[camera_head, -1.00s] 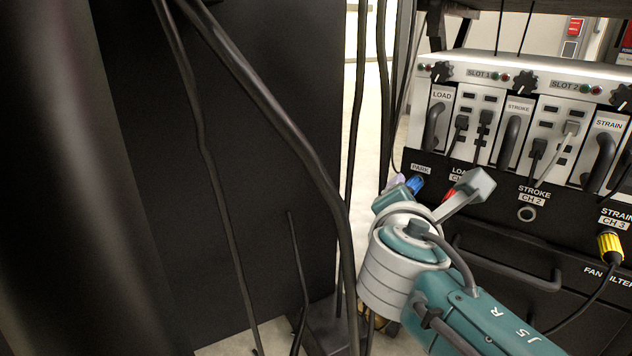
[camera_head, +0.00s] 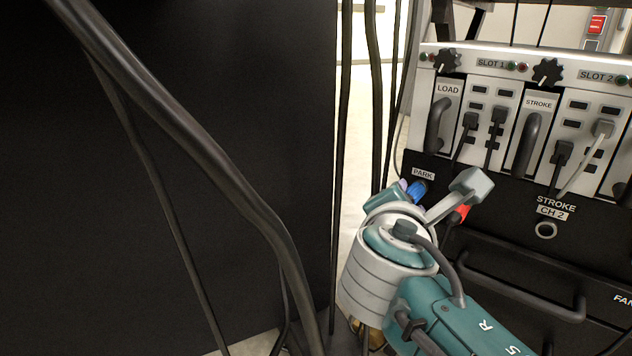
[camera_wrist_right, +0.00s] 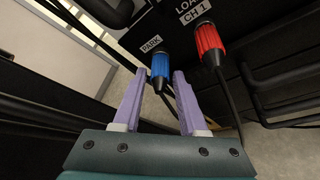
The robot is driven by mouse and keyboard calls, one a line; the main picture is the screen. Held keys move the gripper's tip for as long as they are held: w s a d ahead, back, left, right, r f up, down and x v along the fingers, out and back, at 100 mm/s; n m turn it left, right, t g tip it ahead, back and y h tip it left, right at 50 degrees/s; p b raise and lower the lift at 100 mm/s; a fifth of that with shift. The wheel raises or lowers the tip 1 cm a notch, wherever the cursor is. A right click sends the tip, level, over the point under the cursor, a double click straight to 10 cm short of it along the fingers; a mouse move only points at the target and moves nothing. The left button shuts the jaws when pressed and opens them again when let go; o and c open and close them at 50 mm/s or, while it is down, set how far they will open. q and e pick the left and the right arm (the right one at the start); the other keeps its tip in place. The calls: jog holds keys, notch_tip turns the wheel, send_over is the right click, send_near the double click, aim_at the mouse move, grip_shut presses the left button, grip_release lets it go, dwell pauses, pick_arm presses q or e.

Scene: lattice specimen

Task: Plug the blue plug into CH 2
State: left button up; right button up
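The blue plug (camera_head: 417,191) sits under the PARK label on the black panel, partly hidden by my right arm in the head view. In the right wrist view the blue plug (camera_wrist_right: 160,66) is upright, with its cable running down. My right gripper (camera_wrist_right: 160,73) has its two purple fingers apart, one on each side of the plug, with small gaps visible. In the head view only a bit of a purple finger of the right gripper (camera_head: 403,184) shows. The CH 2 socket (camera_head: 546,230) is an empty round ring below the STROKE label. My left gripper is out of view.
A red plug (camera_wrist_right: 208,40) sits in CH 1, close right of the right gripper. A bar handle (camera_head: 525,288) juts out below the panel. Black cables (camera_head: 376,100) hang left of the rack. Modules with handles (camera_head: 526,140) and plugged leads stand above the sockets.

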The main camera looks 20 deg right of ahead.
grip_shut()
dwell(0.6)
dwell(0.3)
